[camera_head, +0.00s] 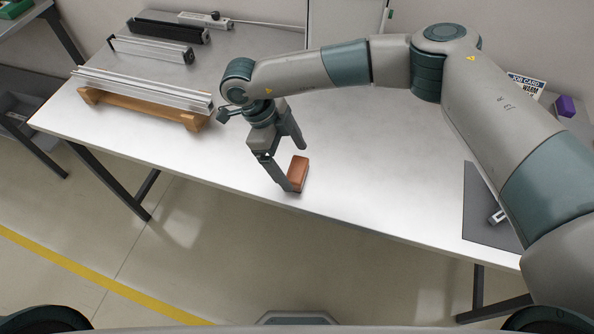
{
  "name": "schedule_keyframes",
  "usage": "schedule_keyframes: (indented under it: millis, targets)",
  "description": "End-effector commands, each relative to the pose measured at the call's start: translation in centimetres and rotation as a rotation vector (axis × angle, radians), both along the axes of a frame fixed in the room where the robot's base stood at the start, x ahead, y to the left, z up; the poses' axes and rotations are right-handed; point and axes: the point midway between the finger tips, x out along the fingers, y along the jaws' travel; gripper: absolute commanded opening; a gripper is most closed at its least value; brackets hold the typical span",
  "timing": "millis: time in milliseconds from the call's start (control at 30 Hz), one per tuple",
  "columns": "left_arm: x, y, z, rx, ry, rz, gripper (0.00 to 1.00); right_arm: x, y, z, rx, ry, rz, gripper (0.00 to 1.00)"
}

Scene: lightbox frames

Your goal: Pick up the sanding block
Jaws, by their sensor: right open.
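The sanding block (300,172) is a small reddish-brown block lying near the front edge of the white table. My right gripper (294,168) points down over it, with its fingers spread open. One finger stands by the block's left side and partly overlaps it in the picture. The other finger is behind the block, farther from the front edge. I cannot tell whether either finger touches it. My left gripper is not in view.
The white table (360,200) is clear around the block. A metal profile on a wooden stand (135,105) is at the left, with other bars (150,50) behind. A dark mat (482,205), a job card (525,85) and a purple item (565,106) are at the right.

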Motion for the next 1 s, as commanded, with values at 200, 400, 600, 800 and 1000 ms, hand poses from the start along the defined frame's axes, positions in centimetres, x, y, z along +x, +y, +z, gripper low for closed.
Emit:
schedule_keyframes:
  millis: [200,400,600,800,1000]
  targets:
    - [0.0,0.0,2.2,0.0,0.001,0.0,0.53,0.2,-0.5,-1.8,-0.002,0.004,0.0,0.88]
    - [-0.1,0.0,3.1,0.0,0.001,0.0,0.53,0.1,-1.2,-3.9,-0.001,0.004,0.0,0.88]
    - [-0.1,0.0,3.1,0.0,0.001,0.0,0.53,0.1,-1.3,-4.4,-0.001,0.002,0.001,0.88]
    - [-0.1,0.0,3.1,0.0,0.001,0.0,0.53,0.1,-1.3,-4.4,-0.001,0.002,0.001,0.88]
    - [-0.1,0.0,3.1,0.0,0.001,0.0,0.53,0.1,-1.3,-4.3,-0.001,0.002,0.001,0.74]
